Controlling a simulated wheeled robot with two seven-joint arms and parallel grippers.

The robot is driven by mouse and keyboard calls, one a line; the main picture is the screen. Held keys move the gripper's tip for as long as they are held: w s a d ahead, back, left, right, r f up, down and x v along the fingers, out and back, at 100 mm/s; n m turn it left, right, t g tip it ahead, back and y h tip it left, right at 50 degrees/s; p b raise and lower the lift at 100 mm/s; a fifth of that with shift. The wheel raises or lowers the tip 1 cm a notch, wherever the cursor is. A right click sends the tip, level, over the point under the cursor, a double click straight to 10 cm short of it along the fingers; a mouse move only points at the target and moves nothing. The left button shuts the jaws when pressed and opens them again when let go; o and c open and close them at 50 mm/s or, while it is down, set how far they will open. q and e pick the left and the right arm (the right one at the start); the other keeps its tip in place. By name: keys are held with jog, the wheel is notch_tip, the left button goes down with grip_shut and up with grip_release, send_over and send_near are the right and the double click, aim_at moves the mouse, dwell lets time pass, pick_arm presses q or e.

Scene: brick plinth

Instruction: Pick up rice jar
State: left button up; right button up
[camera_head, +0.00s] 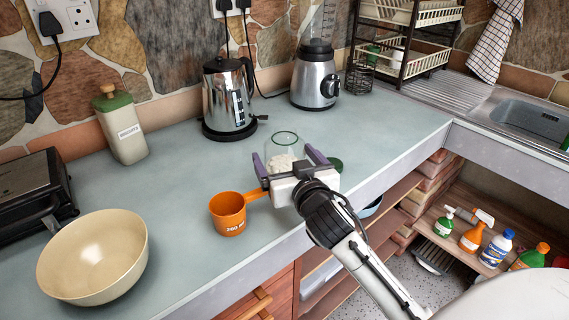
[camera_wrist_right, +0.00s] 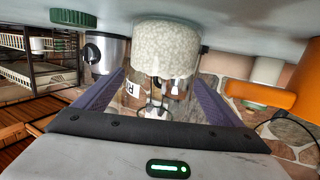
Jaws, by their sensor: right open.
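The rice jar (camera_head: 283,143) is a clear glass jar, open at the top, with white rice inside. It stands upright on the counter. My right gripper (camera_head: 284,158) is open, with its purple fingers on either side of the jar. In the right wrist view, which is upside down, the jar (camera_wrist_right: 166,48) sits between the two fingers of the gripper (camera_wrist_right: 161,90). I cannot tell whether the fingers touch the glass. A green lid (camera_head: 335,164) lies on the counter just right of the jar. My left gripper is not in view.
An orange measuring cup (camera_head: 228,214) stands close left of the gripper, its handle pointing toward it. A cream bowl (camera_head: 93,256), a green-lidded canister (camera_head: 122,130), a kettle (camera_head: 229,98) and a blender (camera_head: 315,76) stand around. The counter's front edge is near.

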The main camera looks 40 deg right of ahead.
jog(key=x, duration=0.4)
jog(key=shift+w+r, duration=0.15)
jog(key=shift+r, duration=0.15)
jog(key=c, duration=1.6)
jog(key=shift+r, duration=0.15)
